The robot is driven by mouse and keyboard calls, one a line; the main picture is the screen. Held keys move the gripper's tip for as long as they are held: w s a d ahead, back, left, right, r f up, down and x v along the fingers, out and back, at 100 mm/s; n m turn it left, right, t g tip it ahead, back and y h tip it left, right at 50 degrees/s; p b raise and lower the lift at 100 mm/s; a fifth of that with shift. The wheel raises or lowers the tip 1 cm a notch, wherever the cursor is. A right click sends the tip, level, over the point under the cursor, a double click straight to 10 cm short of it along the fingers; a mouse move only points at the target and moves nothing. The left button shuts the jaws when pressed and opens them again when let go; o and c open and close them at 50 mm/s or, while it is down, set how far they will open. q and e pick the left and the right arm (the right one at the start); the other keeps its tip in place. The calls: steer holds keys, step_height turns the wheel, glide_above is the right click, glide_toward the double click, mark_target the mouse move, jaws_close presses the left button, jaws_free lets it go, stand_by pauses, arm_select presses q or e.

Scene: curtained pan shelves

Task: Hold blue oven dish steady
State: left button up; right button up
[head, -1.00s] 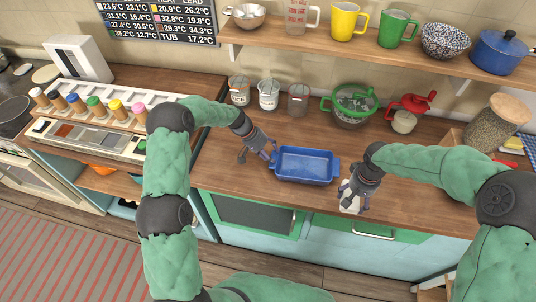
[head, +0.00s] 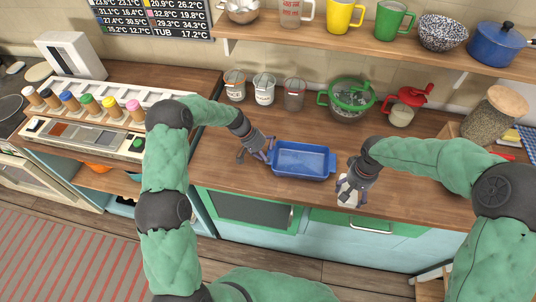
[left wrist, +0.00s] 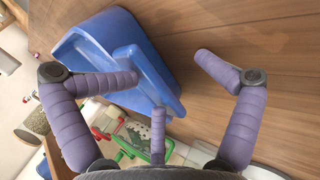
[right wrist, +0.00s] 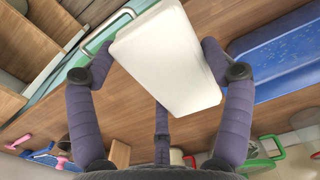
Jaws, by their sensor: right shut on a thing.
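The blue oven dish (head: 302,160) sits upright on the wooden counter and looks empty inside. My left gripper (head: 268,151) is at its left end. In the left wrist view its fingers (left wrist: 166,72) are spread, with the handle end of the dish (left wrist: 128,55) between them; one finger overlaps the dish and the opposite one stands apart from it. My right gripper (head: 350,192) is right of the dish near the counter's front edge. It is shut on a white block (right wrist: 165,60), which hides part of the counter in the right wrist view.
Several lidded jars (head: 264,90), a green-handled strainer (head: 350,100) and a red-lidded container (head: 403,108) stand behind the dish. A shelf (head: 300,37) with cups and a blue pot (head: 497,43) hangs above. The counter in front of the jars (head: 300,125) is clear.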

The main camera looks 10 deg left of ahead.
arm_select(q)
steer(key=shift+w+a+r, duration=0.1)
steer(key=shift+a+r, duration=0.05)
steer(key=shift+a, duration=0.15)
steer(key=shift+a+r, duration=0.1)
steer(key=shift+r, duration=0.1)
steer(key=v, duration=1.1)
steer(key=shift+a+r, duration=0.15)
steer(key=shift+r, duration=0.05)
